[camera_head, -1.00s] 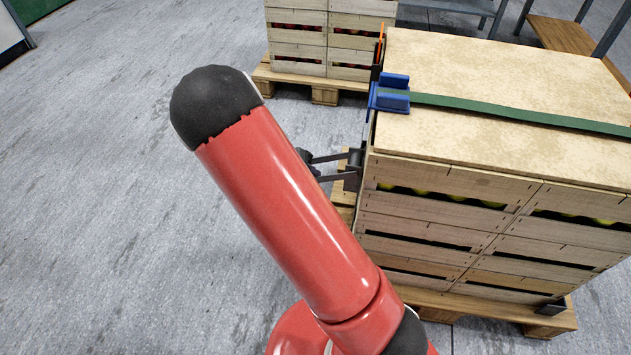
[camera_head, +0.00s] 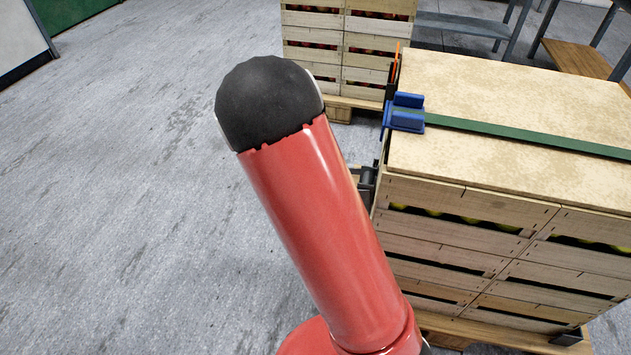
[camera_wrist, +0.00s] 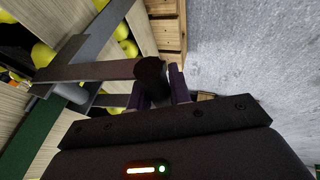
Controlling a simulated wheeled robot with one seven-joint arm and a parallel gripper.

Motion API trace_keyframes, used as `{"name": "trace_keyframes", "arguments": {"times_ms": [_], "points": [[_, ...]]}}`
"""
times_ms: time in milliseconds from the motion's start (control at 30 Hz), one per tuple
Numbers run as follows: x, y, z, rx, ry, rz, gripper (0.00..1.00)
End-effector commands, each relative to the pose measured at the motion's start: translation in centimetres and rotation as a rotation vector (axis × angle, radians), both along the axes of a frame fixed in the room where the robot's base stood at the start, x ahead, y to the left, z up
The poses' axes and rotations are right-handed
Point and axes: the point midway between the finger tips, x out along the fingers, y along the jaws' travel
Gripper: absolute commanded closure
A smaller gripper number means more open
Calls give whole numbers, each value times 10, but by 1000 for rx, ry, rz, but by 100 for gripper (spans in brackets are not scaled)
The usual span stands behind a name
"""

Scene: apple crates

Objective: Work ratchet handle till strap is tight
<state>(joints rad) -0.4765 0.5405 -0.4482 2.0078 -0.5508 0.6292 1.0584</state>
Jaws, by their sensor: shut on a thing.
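The ratchet (camera_head: 367,185) is a dark metal piece on the left side of the crate stack in the head view, mostly hidden behind my red arm. In the wrist view its handle (camera_wrist: 85,71) is a flat grey bar ending in a dark round grip. My gripper (camera_wrist: 160,90) is shut on that grip, with a finger on either side. The green strap (camera_head: 540,137) runs across the top board and through a blue corner protector (camera_head: 405,113). It also shows at the lower left of the wrist view (camera_wrist: 38,132).
The stack of apple crates (camera_head: 450,203) stands on a pallet (camera_head: 500,338) under a pale board (camera_head: 500,85). A second crate stack (camera_head: 345,22) is behind it. Shelving (camera_head: 460,25) stands at the back right. The grey floor (camera_head: 130,200) to the left is clear.

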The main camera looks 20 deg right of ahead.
Motion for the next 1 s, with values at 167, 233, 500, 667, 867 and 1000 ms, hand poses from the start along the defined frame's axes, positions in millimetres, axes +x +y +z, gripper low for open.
{"name": "trace_keyframes", "arguments": {"times_ms": [167, 233, 500, 667, 867, 1000], "points": [[0, 1, 0, 0, 1, 0, 61], [0, 1, 0, 0, 2, 0, 59], [0, 2, 2, 0, 1, 1, 59], [-2, 12, 21, 1, -2, 2, 59], [-6, 30, 50, 1, -2, 3, 59], [-9, 38, 63, 0, -1, 1, 59]]}}
